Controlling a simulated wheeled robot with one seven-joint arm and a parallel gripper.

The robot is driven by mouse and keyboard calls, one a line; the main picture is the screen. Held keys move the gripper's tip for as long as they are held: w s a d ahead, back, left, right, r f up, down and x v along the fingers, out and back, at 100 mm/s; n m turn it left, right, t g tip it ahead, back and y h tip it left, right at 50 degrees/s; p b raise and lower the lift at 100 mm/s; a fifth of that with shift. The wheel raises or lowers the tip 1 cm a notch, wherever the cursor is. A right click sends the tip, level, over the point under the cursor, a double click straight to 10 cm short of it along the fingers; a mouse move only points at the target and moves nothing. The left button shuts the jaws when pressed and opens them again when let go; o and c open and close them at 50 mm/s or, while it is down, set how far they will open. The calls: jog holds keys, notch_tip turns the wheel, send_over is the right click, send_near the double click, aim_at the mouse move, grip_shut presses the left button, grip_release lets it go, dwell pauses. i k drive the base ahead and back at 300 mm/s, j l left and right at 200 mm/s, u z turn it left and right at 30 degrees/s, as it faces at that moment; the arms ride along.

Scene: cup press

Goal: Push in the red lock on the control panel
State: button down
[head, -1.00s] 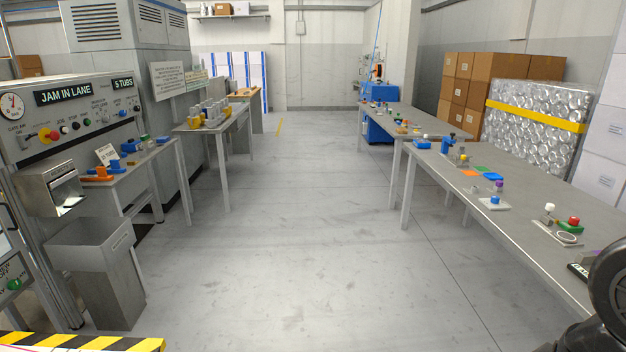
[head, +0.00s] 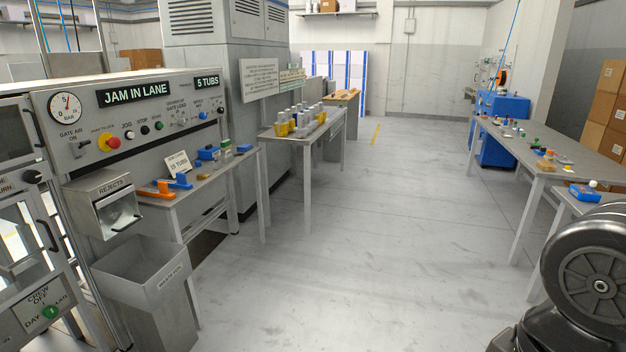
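The control panel (head: 150,82) is on the left in the head view, a grey face with a round gauge and the lit displays "JAM IN LANE" and "5 TUBS". The red lock (head: 113,142) is a red round button on a yellow disc at the panel's lower left. Small print above it is too blurred to read with certainty. It appears to stand out from the panel, but its depth is hard to judge. Black and green buttons sit to its right. My gripper is not in view; only a dark part of my arm shows at the lower right, well away from the panel.
A rejects chute (head: 103,200) and a grey bin (head: 145,268) stand below the panel. A side table (head: 222,190) with orange and blue parts is beside them. A table with yellow and grey items (head: 305,130) stands behind. The middle floor (head: 370,240) is clear; tables line the right.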

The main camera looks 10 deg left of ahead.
aim_at(115, 142)
jog(key=i+u, duration=0.2)
jog(key=i, duration=0.4)
jog(key=i+l+u, duration=0.15)
jog(key=i, duration=0.4)
jog(key=i+l+u, duration=0.2)
jog(key=i, duration=0.35)
jog(key=i+j+u, duration=0.2)
jog(key=i+u, duration=0.75)
jog(key=i+j+u, duration=0.1)
jog(key=i+j, duration=0.25)
jog(key=i, duration=0.15)
jog(key=i+j, duration=0.3)
jog(key=i, duration=0.2)
jog(key=u, duration=0.05)
